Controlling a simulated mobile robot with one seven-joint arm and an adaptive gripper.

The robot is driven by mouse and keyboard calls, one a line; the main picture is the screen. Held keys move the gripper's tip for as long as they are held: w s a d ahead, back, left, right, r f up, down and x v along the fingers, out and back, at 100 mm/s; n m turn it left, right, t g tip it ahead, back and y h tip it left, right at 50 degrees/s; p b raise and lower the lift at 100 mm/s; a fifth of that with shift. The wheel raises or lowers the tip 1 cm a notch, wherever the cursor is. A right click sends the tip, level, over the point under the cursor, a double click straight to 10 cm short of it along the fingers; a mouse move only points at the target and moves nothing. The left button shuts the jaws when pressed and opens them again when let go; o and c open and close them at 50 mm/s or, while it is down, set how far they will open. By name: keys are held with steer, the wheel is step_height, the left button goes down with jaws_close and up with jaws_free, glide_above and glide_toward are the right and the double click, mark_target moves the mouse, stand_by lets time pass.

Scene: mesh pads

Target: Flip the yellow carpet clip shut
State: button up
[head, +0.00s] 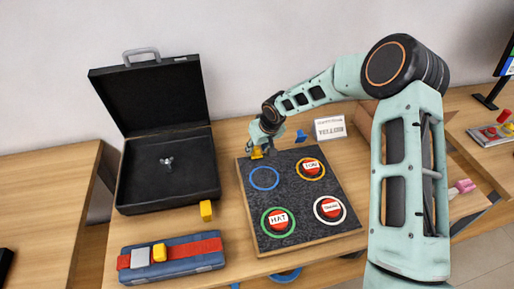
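A small yellow piece (257,153), which looks like the yellow clip, sits at the back left corner of the dark grey carpet board (290,187). My gripper (258,145) is right above it, pointing down, and its fingers overlap the piece in the picture. The fingers are too small and partly hidden to tell whether they are open or touch it. Whether the clip stands up or lies flat cannot be told. A similar blue piece (300,136) stands at the board's back edge, to the right.
Blue, orange, green and white rings lie on the board; the last three hold red labelled discs. An open black case (168,170) stands at left. A yellow block (206,211) and a blue box with a red strap (185,264) are in front. A white sign (329,127) stands behind.

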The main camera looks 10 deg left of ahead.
steer(key=shift+f, duration=0.15)
jaws_close()
steer(key=b, duration=0.3)
steer(key=shift+f, duration=0.4)
steer(key=shift+s+t+b, duration=0.1)
steer(key=shift+t+b, duration=0.2)
steer(key=shift+b, duration=0.3)
steer(key=b, duration=0.4)
steer(key=shift+s+d+f+t+y, duration=0.1)
steer(key=shift+s+f+t+y, duration=0.1)
steer(key=shift+t+y, duration=0.2)
steer(key=shift+r+b, duration=0.1)
steer(key=shift+b, duration=0.7)
steer(key=shift+r, duration=0.1)
jaws_free()
